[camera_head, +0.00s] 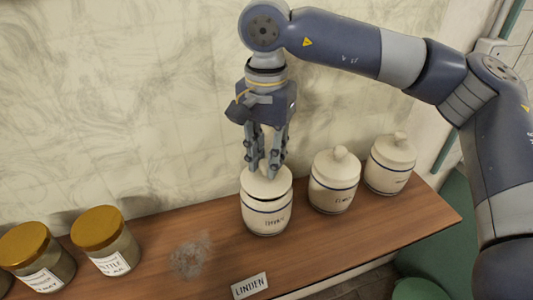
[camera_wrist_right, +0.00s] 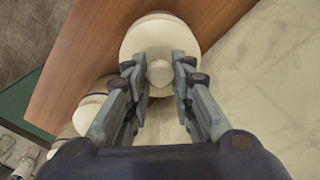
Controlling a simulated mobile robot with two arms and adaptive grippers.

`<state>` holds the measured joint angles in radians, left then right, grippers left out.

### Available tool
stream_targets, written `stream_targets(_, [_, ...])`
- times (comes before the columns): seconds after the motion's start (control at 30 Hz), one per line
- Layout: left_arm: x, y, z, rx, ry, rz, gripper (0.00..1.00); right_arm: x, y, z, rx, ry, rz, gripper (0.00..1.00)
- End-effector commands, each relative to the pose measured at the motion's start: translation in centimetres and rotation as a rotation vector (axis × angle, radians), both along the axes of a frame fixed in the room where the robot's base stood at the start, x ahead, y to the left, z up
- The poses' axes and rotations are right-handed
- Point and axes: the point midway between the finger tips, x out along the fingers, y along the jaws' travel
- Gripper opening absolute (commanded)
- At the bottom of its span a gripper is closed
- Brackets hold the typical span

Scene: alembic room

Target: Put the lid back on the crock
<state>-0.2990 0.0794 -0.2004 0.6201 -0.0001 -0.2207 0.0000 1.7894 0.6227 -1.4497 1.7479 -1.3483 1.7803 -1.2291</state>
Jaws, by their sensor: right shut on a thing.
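The cream crock (camera_head: 265,214) with a blue band and dark lettering stands upright on the wooden shelf. Its pale lid (camera_head: 256,187) is at the crock's mouth, under my right gripper (camera_head: 266,170). My right gripper points down and is shut on the lid's knob, which shows between the fingers in the right wrist view (camera_wrist_right: 160,72). In that view the round lid (camera_wrist_right: 158,37) hides the crock's mouth. I cannot tell whether the lid rests fully on the rim. My left gripper is not in view.
Two similar lidded crocks (camera_head: 334,185) (camera_head: 390,168) stand to the right on the shelf (camera_head: 180,235). Two gold-lidded jars (camera_head: 107,250) (camera_head: 45,268) stand at left. A LINDEN card (camera_head: 249,286) is at the front edge. A marbled wall (camera_head: 130,110) rises behind.

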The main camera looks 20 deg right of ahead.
Motion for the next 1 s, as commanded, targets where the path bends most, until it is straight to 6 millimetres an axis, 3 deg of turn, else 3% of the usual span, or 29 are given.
stream_targets(0.17, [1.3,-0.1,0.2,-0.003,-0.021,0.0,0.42,0.0,0.0,0.1,0.0,0.0,0.0,0.0])
stream_targets(0.57, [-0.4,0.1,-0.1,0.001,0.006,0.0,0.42,0.0,0.0,0.0,0.001,0.001,0.0,0.0])
stream_targets(1.0, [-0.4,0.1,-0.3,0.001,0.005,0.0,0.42,0.0,0.0,0.1,0.0,0.0,0.0,0.0])
